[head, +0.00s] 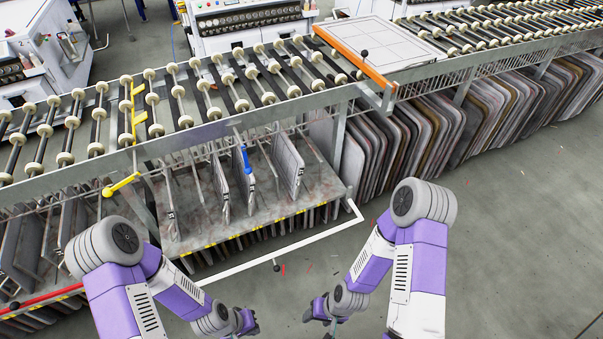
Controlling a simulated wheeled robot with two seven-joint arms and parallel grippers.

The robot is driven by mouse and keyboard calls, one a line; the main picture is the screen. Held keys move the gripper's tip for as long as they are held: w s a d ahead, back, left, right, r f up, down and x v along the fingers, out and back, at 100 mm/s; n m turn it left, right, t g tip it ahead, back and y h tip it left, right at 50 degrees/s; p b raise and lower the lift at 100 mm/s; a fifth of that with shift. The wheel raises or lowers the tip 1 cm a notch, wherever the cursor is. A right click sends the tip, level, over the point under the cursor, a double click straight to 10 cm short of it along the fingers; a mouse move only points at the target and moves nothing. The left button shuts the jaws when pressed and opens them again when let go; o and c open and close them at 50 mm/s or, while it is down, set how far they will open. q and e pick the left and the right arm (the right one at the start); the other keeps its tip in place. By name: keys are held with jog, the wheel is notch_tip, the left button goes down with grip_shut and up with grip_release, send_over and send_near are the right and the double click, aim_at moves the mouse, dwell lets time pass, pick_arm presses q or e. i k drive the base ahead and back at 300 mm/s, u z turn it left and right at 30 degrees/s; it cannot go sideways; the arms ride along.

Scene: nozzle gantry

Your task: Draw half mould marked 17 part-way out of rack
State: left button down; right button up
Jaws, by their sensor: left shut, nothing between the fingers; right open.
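Several grey half moulds stand upright in the rack under the roller conveyor: one at the left (168,208), two near the middle (221,188) (243,182), and one further right (288,165). Small marks show on their front edges, but I cannot read which one is 17. The rack shelf (205,232) has a yellow-marked front edge. My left gripper (252,325) is shut and empty, low in front of the rack and apart from it. My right gripper (312,314) is open and empty, to the right of it, also clear of the moulds.
A blue handle (246,160) and a yellow handle (122,185) hang below the conveyor (190,128). Many panels (425,130) stand at the right. The floor (500,240) at right is clear.

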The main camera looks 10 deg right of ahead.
aim_at(288, 162)
jog(key=z, duration=1.1)
jog(key=i, duration=0.8)
jog(key=u, duration=2.25)
jog(key=i, duration=0.5)
jog(key=z, duration=0.05)
